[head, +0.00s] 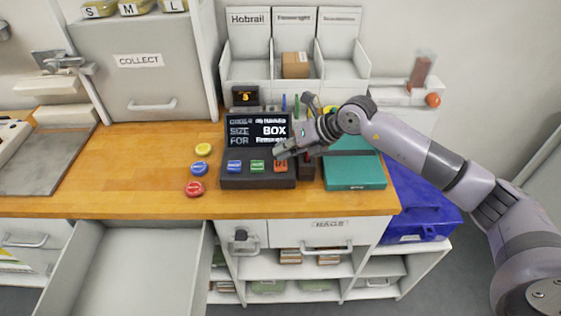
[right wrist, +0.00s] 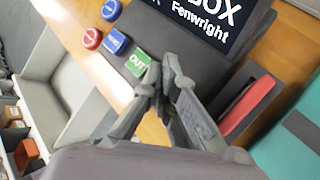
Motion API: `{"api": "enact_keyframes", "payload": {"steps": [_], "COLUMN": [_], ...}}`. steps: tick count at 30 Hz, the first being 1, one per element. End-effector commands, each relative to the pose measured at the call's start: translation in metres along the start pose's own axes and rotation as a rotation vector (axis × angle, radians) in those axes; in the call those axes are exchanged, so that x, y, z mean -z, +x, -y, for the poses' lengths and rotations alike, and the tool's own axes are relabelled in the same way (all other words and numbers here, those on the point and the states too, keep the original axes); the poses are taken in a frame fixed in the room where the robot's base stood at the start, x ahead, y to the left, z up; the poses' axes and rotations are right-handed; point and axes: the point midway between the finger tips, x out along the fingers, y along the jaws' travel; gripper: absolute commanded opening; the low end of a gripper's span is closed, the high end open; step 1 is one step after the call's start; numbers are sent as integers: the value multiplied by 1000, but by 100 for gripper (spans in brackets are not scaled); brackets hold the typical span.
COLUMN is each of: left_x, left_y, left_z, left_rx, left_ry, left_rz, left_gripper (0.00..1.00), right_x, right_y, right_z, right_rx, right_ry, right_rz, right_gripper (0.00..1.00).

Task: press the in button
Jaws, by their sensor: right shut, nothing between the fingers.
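A dark console (head: 258,182) stands on the wooden counter, its lit screen (head: 257,131) reading "SIZE BOX FOR Fenwright". In the right wrist view the green button (right wrist: 138,63) reads "OUT"; the orange-red one is hidden behind my fingers. My right gripper (head: 279,154) is shut and empty, its tips just above and behind the orange-red button. I cannot tell whether they touch it. It also shows in the right wrist view (right wrist: 161,77). My left gripper is not in view.
Yellow (head: 203,149), blue (head: 200,168) and red (head: 194,188) round pieces lie left of the console. A teal box (head: 355,172) stands to its right. A drawer (head: 128,268) hangs open below the counter. Bins with a cardboard box (head: 295,65) stand behind.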

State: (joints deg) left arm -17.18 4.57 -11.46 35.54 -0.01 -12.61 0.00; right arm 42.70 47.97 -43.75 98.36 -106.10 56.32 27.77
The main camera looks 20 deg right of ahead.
Motion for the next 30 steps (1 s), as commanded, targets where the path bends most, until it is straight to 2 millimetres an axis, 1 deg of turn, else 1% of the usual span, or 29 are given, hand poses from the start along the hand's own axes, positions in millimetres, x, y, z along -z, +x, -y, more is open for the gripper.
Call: {"api": "enact_keyframes", "payload": {"steps": [8,22,25,30], "left_x": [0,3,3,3], "left_y": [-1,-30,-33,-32], "left_z": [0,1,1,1], "left_rx": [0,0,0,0], "left_ry": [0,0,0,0], "left_rz": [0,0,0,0], "left_gripper": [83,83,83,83], "right_x": [-1,-23,-26,-25], "right_y": [-1,-32,-35,-35], "right_z": [-1,-23,-25,-25], "right_rx": [0,0,0,0], "right_ry": [0,0,1,1], "right_rz": [1,1,0,0], "right_gripper": [0,0,0,0]}}
